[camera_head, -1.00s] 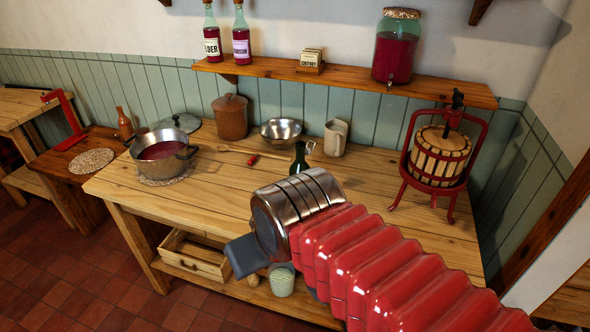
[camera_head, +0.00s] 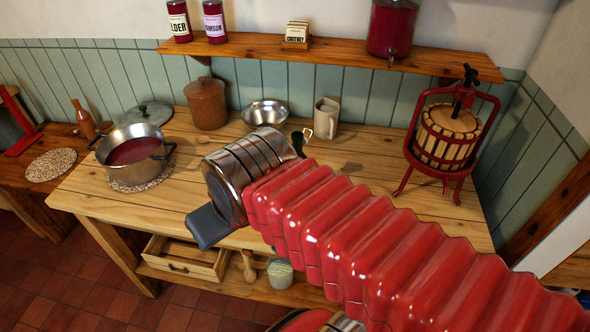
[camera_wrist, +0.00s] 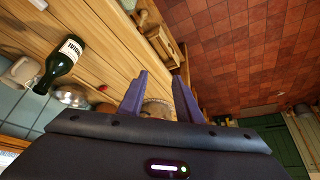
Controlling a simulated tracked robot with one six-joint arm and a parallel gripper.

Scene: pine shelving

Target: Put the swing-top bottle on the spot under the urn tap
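The swing-top bottle is dark green with a pale label. In the wrist view the bottle (camera_wrist: 62,64) is on the table at the left, away from my fingers. In the head view only its neck (camera_head: 297,142) and wire clip show behind my wrist. The urn (camera_head: 391,28) is a glass jar of red liquid on the wall shelf, with its small tap (camera_head: 391,62) at the front edge. I see no clear mark under the tap. My gripper (camera_wrist: 160,97) has its two fingers apart with nothing between them. In the head view one dark finger (camera_head: 208,227) shows above the table's front edge.
Bare tabletop lies between mug and press.

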